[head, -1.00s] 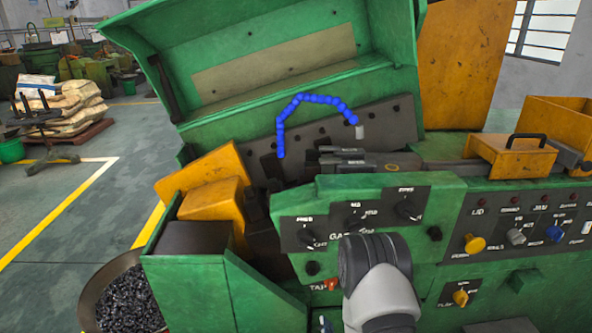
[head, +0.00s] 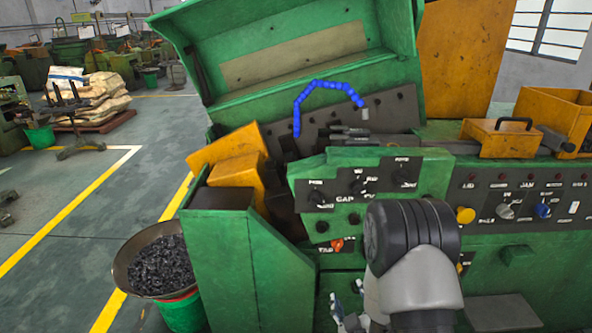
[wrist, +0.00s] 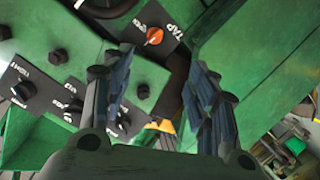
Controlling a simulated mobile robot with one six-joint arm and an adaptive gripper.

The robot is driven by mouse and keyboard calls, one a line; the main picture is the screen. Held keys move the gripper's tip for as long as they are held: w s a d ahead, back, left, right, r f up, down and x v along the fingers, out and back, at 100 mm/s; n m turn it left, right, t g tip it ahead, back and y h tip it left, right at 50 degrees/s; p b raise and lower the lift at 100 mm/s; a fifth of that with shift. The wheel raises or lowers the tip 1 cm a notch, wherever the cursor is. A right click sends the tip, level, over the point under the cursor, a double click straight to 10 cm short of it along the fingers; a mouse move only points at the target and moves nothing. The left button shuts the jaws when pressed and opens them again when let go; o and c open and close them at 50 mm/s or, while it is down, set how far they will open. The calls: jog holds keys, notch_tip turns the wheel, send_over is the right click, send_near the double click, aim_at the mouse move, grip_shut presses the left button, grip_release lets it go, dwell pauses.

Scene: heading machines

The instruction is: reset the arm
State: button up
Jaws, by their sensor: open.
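My arm reaches forward at the lower right of the head view, in front of the green heading machine (head: 250,265). My gripper (head: 345,312) shows only in part there, low beside the arm and in front of the machine. In the wrist view my gripper (wrist: 158,62) has its two dark fingers spread apart, with nothing between them. The orange-red TAP knob (wrist: 154,36) lies just beyond the gap between the fingertips; it also shows in the head view (head: 337,244). A panel of black knobs (wrist: 58,58) is to the left in the wrist view.
The machine's green lid (head: 290,50) stands open, with a blue segmented hose (head: 328,84) below it. A bowl of dark small parts (head: 160,268) sits on a green bucket at lower left. Stacked sacks (head: 95,98) stand farther back.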

jog(key=s+r+m+g, duration=0.3)
jog(key=r+g, duration=0.2)
jog(key=r, duration=0.8)
jog(key=s+r+m+g, duration=0.1)
jog(key=s+r, duration=0.3)
jog(key=s, duration=0.8)
jog(key=s+r+m+g, duration=0.2)
jog(key=s+r+g, duration=0.2)
jog(key=s, duration=0.9)
jog(key=shift+r+m, duration=0.3)
jog(key=shift+r, duration=0.15)
